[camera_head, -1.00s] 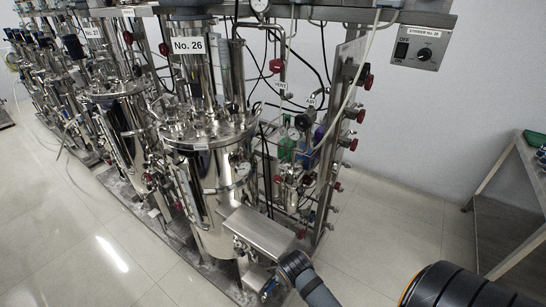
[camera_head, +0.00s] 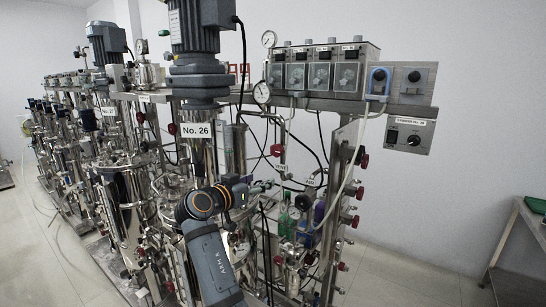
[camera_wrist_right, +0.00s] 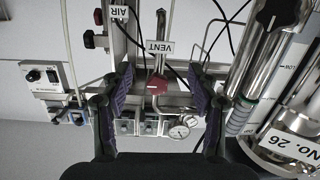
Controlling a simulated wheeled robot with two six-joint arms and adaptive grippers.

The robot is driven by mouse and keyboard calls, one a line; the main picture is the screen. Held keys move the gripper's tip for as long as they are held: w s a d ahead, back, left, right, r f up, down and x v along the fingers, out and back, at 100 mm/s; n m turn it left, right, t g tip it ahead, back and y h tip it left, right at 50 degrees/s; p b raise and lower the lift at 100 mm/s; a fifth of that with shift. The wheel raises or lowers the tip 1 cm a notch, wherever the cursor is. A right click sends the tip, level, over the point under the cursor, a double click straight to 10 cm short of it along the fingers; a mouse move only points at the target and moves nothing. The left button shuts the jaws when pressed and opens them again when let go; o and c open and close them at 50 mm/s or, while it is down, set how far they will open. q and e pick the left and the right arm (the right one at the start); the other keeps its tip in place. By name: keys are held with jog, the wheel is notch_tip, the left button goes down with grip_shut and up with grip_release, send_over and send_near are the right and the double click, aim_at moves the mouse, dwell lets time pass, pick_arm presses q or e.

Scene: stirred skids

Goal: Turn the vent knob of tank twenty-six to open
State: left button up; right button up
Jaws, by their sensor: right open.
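Tank twenty-six (camera_head: 238,245) stands in the middle of the head view, with its "No. 26" sign (camera_head: 196,130) above the vessel. The vent knob (camera_head: 277,150) is a small red knob on the pipework right of the tank, just above a VENT tag. My right arm crosses in front of the tank, and its open gripper (camera_head: 272,186) points right, below the knob in the picture. In the right wrist view, the red vent knob (camera_wrist_right: 157,85) appears between the open fingers (camera_wrist_right: 162,72), apart from both; its VENT tag (camera_wrist_right: 160,47) shows above. The left gripper is out of view.
A control panel (camera_head: 408,134) and a row of instrument boxes (camera_head: 317,75) sit right of the tank. Other red knobs (camera_head: 360,193) line the frame post. Hoses and gauges crowd the pipework. More tanks stand left; the floor at right is clear before a bench (camera_head: 520,230).

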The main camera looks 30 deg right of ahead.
jog(key=m+h, duration=0.1)
jog(key=h, duration=0.1)
send_near(275, 151)
jog(key=a, duration=0.1)
jog(key=p+x, duration=0.2)
jog(key=x, duration=0.1)
jog(key=p+x, duration=0.2)
jog(key=x, duration=0.1)
jog(key=p+x, duration=0.2)
jog(key=x, duration=0.1)
jog(key=shift+s+d+r, duration=0.1)
jog(key=shift+d+r, duration=0.1)
jog(key=shift+r, duration=0.1)
jog(key=shift+w+d+f, duration=0.15)
jog(key=shift+w+d, duration=0.1)
jog(key=shift+d, duration=0.25)
jog(key=shift+f, duration=0.1)
jog(key=shift+a, duration=0.1)
jog(key=c, duration=1.2)
jog(key=shift+o, duration=0.2)
